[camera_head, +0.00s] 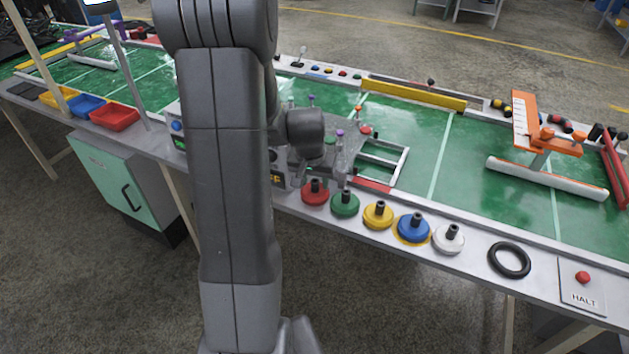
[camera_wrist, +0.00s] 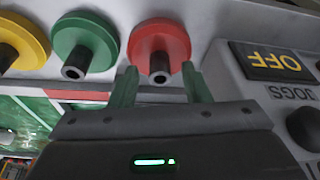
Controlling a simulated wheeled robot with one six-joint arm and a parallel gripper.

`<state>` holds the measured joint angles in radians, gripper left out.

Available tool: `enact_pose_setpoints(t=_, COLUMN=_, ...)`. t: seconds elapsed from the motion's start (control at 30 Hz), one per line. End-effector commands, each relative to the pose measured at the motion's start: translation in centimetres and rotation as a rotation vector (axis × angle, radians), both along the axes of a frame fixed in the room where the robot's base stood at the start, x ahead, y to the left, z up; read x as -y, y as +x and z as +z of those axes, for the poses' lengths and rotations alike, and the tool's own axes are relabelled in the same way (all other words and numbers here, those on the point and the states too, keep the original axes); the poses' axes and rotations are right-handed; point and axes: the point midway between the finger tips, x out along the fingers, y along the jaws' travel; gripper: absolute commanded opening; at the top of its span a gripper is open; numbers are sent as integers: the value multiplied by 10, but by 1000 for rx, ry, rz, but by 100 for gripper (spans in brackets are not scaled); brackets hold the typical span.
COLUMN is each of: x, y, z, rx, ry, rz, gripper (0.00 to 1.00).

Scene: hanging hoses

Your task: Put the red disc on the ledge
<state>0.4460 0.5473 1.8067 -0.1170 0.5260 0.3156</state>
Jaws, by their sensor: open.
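The red disc (camera_head: 315,192), with an upright black knob, sits on the grey front ledge (camera_head: 465,263) of the table, at the left end of a row of discs. It also shows at the top of the wrist view (camera_wrist: 158,38). My gripper (camera_wrist: 160,82) is open and empty, with its two green fingers apart, one on each side of the red disc's knob in that view. I cannot tell how far the fingertips are from the knob. In the head view my arm hides part of the gripper, which is just above and behind the red disc.
Green (camera_head: 344,205), yellow (camera_head: 377,216), blue (camera_head: 413,229) and white (camera_head: 448,240) discs continue the row rightward. A black ring (camera_head: 509,260) and HALT button plate (camera_head: 582,284) lie farther right. An OFF-labelled panel (camera_wrist: 275,62) is close to my gripper.

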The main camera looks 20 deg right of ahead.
Motion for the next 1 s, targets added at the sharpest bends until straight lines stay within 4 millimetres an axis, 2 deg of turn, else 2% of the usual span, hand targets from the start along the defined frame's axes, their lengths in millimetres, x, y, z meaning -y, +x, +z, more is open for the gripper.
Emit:
enact_pose_setpoints(t=0.3, x=-10, y=-12, z=61, rx=7, ry=-3, rz=1, gripper=43)
enact_pose_setpoints(t=0.5, x=-16, y=-19, z=92, rx=4, ry=-2, rz=1, gripper=43)
enact_pose_setpoints(t=0.7, x=-18, y=-23, z=106, rx=1, ry=0, rz=0, gripper=43)
enact_pose_setpoints(t=1.0, x=-19, y=-24, z=108, rx=0, ry=0, rz=0, gripper=43)
